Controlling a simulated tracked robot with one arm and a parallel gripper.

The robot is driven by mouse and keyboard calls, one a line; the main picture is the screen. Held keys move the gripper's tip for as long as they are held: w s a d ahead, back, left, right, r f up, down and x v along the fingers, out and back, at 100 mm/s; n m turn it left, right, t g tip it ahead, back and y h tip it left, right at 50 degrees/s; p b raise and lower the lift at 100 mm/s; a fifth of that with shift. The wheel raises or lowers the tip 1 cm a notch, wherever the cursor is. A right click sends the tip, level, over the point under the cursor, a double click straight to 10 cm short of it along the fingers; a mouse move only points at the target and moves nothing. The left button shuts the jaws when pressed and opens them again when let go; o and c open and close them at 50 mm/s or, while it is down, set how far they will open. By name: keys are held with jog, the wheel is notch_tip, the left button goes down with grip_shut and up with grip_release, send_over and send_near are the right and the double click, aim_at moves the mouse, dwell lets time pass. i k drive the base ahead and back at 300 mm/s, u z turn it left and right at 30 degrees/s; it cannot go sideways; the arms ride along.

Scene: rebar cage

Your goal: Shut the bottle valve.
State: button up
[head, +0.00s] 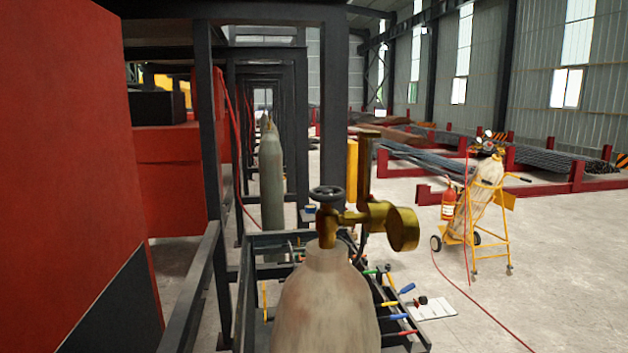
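A pale, worn gas bottle (325,305) stands upright in the lower middle of the head view, close to me. Its brass valve (328,225) sits on top of the neck, with a dark round handwheel (327,194) above it. A brass regulator (380,215) is joined to the valve's right side, with a round gauge body (403,229) and a tall brass part (366,165) rising from it. I cannot tell how far the valve is turned. My gripper is not in view, and nothing is seen touching the handwheel.
A large red cabinet (75,150) and dark steel posts (208,150) crowd the left. Tools (404,289) lie around the bottle. Another grey bottle (271,180) stands behind. A yellow bottle trolley (477,226) stands on open floor at right, with a red hose (480,315) nearby.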

aim_at(324, 194)
jog(key=i, duration=0.95)
jog(key=z, duration=0.05)
